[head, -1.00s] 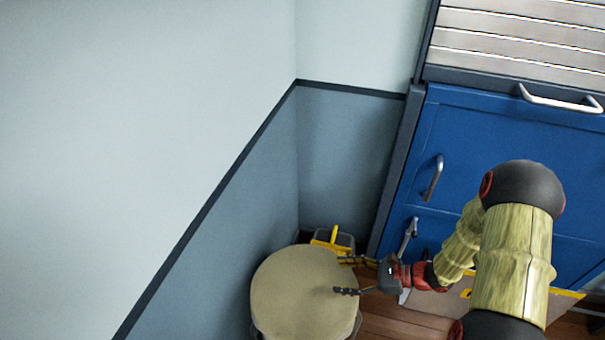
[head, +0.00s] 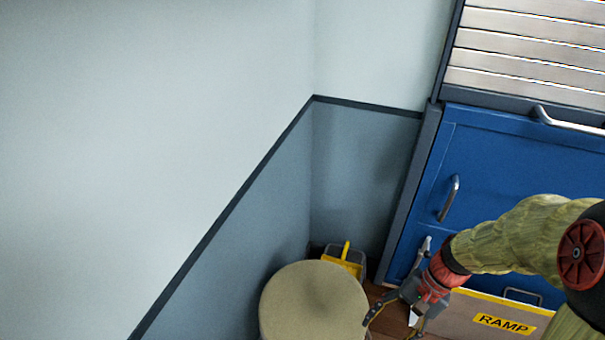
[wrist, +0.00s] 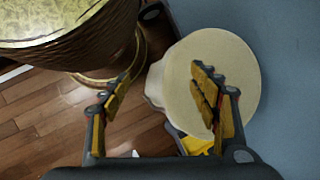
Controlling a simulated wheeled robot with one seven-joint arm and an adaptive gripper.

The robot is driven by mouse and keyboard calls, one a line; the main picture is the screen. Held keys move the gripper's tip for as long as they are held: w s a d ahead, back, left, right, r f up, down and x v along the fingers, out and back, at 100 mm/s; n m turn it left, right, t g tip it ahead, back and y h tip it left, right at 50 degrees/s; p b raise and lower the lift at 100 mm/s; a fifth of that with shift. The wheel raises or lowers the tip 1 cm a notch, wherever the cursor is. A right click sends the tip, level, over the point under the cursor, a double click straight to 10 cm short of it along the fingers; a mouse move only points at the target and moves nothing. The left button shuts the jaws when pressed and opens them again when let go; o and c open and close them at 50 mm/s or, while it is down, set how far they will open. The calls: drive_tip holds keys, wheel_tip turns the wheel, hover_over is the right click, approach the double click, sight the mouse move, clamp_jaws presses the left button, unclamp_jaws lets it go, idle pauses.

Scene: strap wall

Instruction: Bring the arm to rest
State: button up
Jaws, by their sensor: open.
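My gripper (head: 392,328) is at the lower right in the head view, beside the right edge of a round beige-topped stool or drum (head: 314,304). It is open, with nothing between its fingers. In the wrist view my gripper (wrist: 165,95) shows two spread fingers with yellow pads. The right finger overlaps the round beige top (wrist: 236,65) in the picture; I cannot tell the gap between them. My arm comes in from the right, in front of the blue cabinet.
A blue cabinet (head: 520,170) with metal handles and a slatted shutter (head: 530,55) stands at the right. A board marked RAMP (head: 490,318) leans low before it. A yellow-and-grey bin (head: 345,262) sits in the corner. Wooden floor (wrist: 45,115) shows below.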

wheel_tip(320, 180, up, 24)
drive_tip(key=s+a+n+t+h+p, duration=0.1)
drive_tip(key=s+n+t+h, duration=0.1)
drive_tip(key=n+t+h, duration=0.3)
drive_tip(key=n+t, duration=0.2)
drive_tip(key=n, duration=0.1)
drive_tip(key=shift+a+t, duration=0.15)
drive_tip(key=shift+t, duration=0.25)
idle(0.7)
